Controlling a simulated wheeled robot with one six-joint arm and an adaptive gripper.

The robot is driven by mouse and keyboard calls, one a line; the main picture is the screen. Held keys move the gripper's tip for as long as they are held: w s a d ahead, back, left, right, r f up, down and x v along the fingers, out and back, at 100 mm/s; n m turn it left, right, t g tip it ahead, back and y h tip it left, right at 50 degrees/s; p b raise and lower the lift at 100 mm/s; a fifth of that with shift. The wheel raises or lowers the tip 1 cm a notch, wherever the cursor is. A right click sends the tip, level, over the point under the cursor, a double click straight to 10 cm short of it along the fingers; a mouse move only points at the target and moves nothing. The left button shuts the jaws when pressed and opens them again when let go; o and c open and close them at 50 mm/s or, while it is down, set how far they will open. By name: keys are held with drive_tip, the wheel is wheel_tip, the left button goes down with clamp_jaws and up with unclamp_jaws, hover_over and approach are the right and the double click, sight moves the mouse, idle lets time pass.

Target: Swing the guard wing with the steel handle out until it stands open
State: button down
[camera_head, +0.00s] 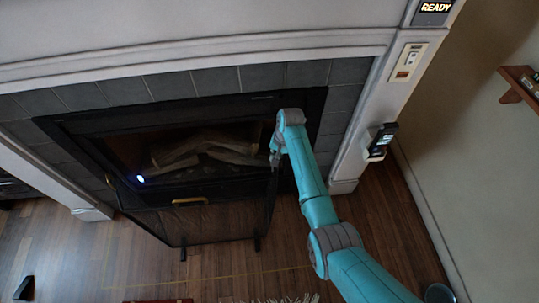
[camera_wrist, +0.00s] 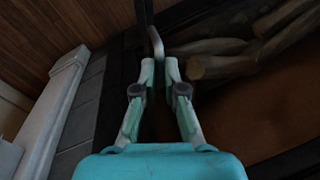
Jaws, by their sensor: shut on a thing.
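The fire guard (camera_head: 215,220) is a dark mesh screen standing on the floor in front of the fireplace, with a brass handle (camera_head: 188,201) on its top edge. Its right wing (camera_head: 271,203) shows almost edge-on as a narrow dark panel beneath my gripper. My gripper (camera_head: 275,155) is at the upper end of this wing, by the firebox's right side. In the wrist view, my gripper (camera_wrist: 160,65) has its fingertips close together on the steel handle (camera_wrist: 156,41), a grey bar beside a dark upright edge. The fingers hide part of the handle.
Logs (camera_head: 205,150) lie in the dark firebox behind the guard. A white pilaster (camera_head: 370,110) with a small dark device (camera_head: 382,138) stands to the right. Wooden floor (camera_head: 330,265) is open in front. A dark bin (camera_head: 438,293) stands at lower right.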

drive_tip(key=shift+s+d+m, duration=0.2)
drive_tip(key=shift+d+m, duration=0.15)
drive_tip(key=shift+m, duration=0.05)
drive_tip(key=c, duration=1.2)
unclamp_jaws()
drive_tip(key=shift+c, duration=0.2)
wheel_tip(320, 180, up, 12)
drive_tip(key=d, duration=0.2)
drive_tip(key=shift+s+f, duration=0.15)
drive_tip(key=shift+s, duration=0.3)
drive_tip(key=shift+d, duration=0.1)
